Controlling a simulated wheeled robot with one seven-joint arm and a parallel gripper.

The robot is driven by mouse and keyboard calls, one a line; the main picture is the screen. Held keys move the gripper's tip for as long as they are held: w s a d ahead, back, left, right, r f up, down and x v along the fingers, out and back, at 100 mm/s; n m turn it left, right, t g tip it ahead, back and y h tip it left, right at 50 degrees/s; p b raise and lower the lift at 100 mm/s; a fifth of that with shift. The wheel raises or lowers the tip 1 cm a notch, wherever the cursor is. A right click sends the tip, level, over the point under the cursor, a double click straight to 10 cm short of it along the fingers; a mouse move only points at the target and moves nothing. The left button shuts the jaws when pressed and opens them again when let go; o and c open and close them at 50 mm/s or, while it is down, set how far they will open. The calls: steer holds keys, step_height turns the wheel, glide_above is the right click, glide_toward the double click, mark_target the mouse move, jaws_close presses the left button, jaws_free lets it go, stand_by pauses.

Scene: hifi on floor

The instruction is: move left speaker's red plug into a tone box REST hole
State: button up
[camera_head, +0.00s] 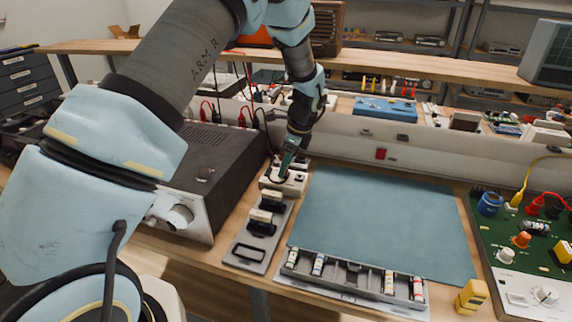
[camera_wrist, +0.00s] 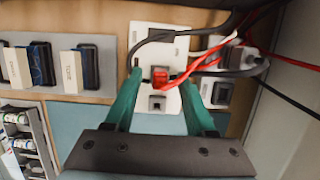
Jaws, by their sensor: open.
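A red plug (camera_wrist: 160,77) sits at a white box (camera_wrist: 152,121) in the wrist view, with a red cable running off to the right. A square grey hole or socket (camera_wrist: 157,102) is just below it. My gripper (camera_wrist: 161,82) is open, with one green finger on each side of the red plug; I cannot tell whether they touch it. In the head view my gripper (camera_head: 287,168) points down at the white box (camera_head: 296,187), and hides the plug. No label on the box is readable, so I cannot tell which hole is REST.
A dark amplifier (camera_head: 212,160) stands left of the box. A grey tray (camera_head: 246,254) with two upright parts is in front. A blue-green mat (camera_head: 375,220) lies clear to the right. Black and red cables (camera_wrist: 285,60) cross beside the box.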

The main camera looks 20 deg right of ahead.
steer(key=shift+r, duration=0.1)
steer(key=w+a+p+v, duration=0.1)
steer(key=v, duration=1.4)
steer(key=shift+r, duration=0.4)
stand_by(0.3)
steer(key=w+a+r+n+g+h, duration=0.1)
steer(key=w+a+n, duration=0.1)
steer(key=a+n, duration=1.35)
steer(key=s+a+n, duration=0.5)
steer(key=a, duration=0.6)
steer(key=s+a+f+n+h, duration=0.1)
steer(key=s+a+n, duration=0.4)
steer(key=a, duration=0.7)
steer(key=shift+s+a+h, duration=0.3)
steer(key=shift+s, duration=0.15)
